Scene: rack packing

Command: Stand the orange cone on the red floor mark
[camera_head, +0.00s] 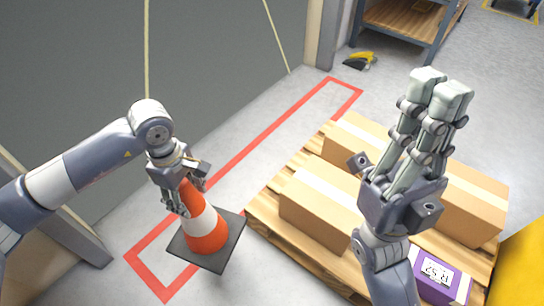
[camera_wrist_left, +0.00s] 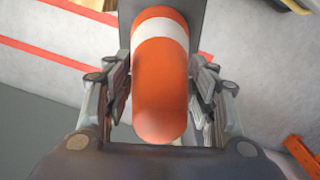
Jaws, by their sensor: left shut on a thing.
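The orange cone (camera_head: 206,232) has a white band and a square dark base, and it leans a little in the head view. My left gripper (camera_head: 187,203) is shut on the cone near its top; in the left wrist view the cone (camera_wrist_left: 160,90) lies between both fingers. The red floor mark (camera_head: 240,155) is a long outlined rectangle on the grey floor. The cone's base overlaps its near end in the picture; I cannot tell whether the base touches the floor. My right gripper (camera_head: 440,90) points up over the pallet, its fingers close together, with nothing visible between them.
A wooden pallet (camera_head: 262,205) with cardboard boxes (camera_head: 320,205) and a purple box (camera_head: 440,278) stands right of the cone. A shelf (camera_head: 405,25) and a yellow-black tool (camera_head: 360,60) are at the back. A dark wall panel (camera_head: 80,60) borders the mark on the left.

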